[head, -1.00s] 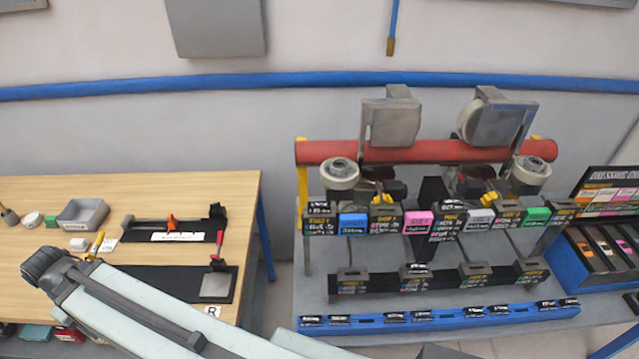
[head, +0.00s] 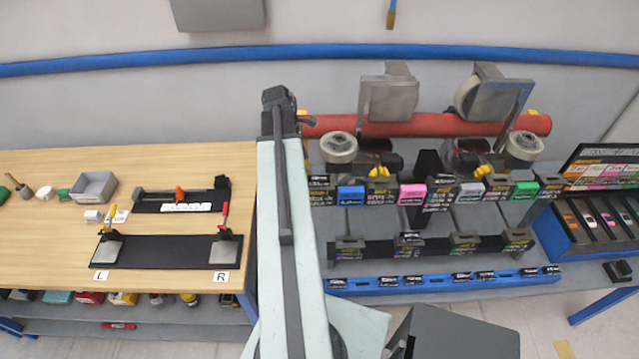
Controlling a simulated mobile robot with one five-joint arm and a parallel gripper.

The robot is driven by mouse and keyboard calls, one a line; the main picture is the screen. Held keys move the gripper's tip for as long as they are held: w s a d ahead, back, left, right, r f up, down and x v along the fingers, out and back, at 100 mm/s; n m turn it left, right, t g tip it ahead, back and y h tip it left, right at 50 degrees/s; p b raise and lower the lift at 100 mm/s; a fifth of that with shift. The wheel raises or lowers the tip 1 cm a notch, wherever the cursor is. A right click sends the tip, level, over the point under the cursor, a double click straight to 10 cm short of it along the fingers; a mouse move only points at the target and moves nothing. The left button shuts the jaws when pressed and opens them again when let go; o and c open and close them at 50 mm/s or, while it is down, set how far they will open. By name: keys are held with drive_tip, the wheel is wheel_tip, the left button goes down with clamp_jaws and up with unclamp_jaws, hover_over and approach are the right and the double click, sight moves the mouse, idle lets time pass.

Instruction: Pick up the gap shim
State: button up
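My arm reaches up through the middle of the head view, and my gripper (head: 284,102) is at its far end, between the wooden table and the coaster rig. The fingers are too small and dark to tell whether they are open or shut. I cannot make out which object is the gap shim. On the wooden table (head: 60,240) lie a black plate (head: 165,252) with L and R labels and a black gauge (head: 160,195) with an orange slider.
The coaster rig (head: 425,125) with its red tube stands right of my arm, with blue, pink, grey and green blocks along its front. A blue rack (head: 568,238) with colored pieces is at the far right. Bins fill a shelf under the table.

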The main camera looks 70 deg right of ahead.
sight(319, 178)
drive_tip(key=s, duration=0.1)
drive_tip(key=s+d, duration=0.1)
drive_tip(key=shift+s+d, duration=0.15)
drive_tip(key=shift+s, duration=0.25)
drive_tip(key=shift+b+x, duration=1.2)
drive_tip(key=shift+b, duration=0.05)
drive_tip(key=b+x, duration=0.1)
drive_tip(key=x, duration=0.1)
drive_tip(key=b+x, duration=0.1)
drive_tip(key=b, duration=0.1)
drive_tip(key=b+x, duration=0.2)
drive_tip(key=shift+a+f, duration=0.25)
drive_tip(key=shift+f, duration=0.1)
drive_tip(key=shift+r, duration=0.2)
clamp_jaws()
